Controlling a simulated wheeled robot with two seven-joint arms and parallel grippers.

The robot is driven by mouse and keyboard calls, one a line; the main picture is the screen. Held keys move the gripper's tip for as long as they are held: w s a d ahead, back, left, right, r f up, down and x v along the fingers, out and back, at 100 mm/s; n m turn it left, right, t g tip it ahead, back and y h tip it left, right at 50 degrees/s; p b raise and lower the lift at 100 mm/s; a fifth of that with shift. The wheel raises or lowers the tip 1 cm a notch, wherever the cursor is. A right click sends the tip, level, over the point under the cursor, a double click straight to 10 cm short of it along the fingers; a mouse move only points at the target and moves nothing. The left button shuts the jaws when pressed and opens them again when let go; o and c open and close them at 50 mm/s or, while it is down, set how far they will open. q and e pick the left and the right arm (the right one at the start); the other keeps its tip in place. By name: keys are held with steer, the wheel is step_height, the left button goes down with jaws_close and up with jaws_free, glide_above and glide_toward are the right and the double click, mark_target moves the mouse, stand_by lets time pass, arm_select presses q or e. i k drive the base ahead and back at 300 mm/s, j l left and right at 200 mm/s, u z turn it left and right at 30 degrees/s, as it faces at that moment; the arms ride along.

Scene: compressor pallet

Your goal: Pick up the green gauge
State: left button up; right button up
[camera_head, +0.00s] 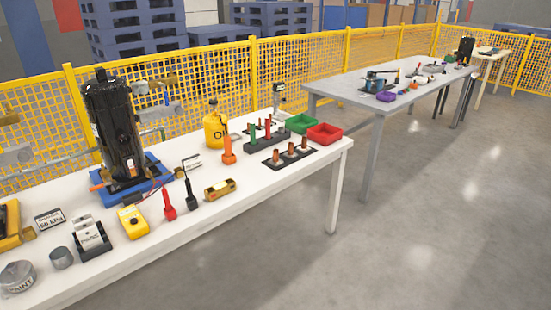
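A small upright green piece (252,133) stands in a dark holder (262,141) at the far right part of the white table. It may be the green gauge, but it is too small to tell. A red-orange upright piece (267,128) stands in the same holder beside it. Neither of my grippers shows in the head view.
The white table (275,189) also carries a black compressor (113,128) on a blue base, a yellow bottle (214,128), a yellow meter (132,221), and green (300,123) and red (325,132) bins. A grey table (340,90) stands behind. Floor at right is clear.

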mark_target(253, 129)
steer(key=u, duration=0.45)
steer(key=i+l+u, duration=0.15)
steer(key=u, duration=0.15)
steer(key=i+l+u, duration=0.15)
steer(key=l+u, duration=0.15)
steer(key=i+l+u, duration=0.1)
steer(key=l+u, duration=0.2)
steer(key=l, duration=0.15)
steer(key=i+l, duration=0.15)
steer(key=l, duration=0.35)
steer(key=i+l+u, duration=0.15)
steer(key=l, duration=0.85)
steer(key=i+l+u, duration=0.1)
steer(key=l, duration=0.4)
steer(key=i+l+u, duration=0.1)
steer(key=l, duration=0.45)
